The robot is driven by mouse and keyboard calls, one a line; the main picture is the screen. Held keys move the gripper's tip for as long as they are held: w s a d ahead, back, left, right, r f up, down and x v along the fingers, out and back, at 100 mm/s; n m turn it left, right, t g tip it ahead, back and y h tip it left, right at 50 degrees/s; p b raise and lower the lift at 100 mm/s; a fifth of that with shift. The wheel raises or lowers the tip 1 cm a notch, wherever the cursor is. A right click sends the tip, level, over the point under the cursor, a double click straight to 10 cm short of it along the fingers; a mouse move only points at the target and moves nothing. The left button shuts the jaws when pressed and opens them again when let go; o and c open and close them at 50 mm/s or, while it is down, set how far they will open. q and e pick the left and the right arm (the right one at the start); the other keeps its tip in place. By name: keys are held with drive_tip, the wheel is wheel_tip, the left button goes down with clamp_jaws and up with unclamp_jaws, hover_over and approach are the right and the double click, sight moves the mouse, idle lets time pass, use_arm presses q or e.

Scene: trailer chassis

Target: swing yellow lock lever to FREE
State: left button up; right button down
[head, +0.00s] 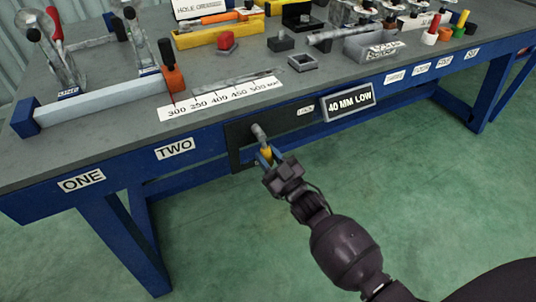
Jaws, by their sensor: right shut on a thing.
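The yellow lock lever (266,153) sits on a dark plate (239,135) on the front of the blue bench, with a grey cylindrical knob (259,131) just above it. My right gripper (268,161) comes from the lower right and is shut on the yellow lever, its fingers on either side of it. Much of the lever is hidden by the fingers. A small label (305,110) sits on the plate to the right, and its lettering is too small to read surely. My left gripper is not in view.
The bench front edge carries labels ONE (83,181) and TWO (174,148) and a "40 MM LOW" sign (350,102). The green floor in front is clear.

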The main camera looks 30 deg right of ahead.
drive_tip(key=shift+a, duration=0.1)
idle(0.4)
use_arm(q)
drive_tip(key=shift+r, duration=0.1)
use_arm(e)
drive_tip(key=c, duration=0.9)
unclamp_jaws()
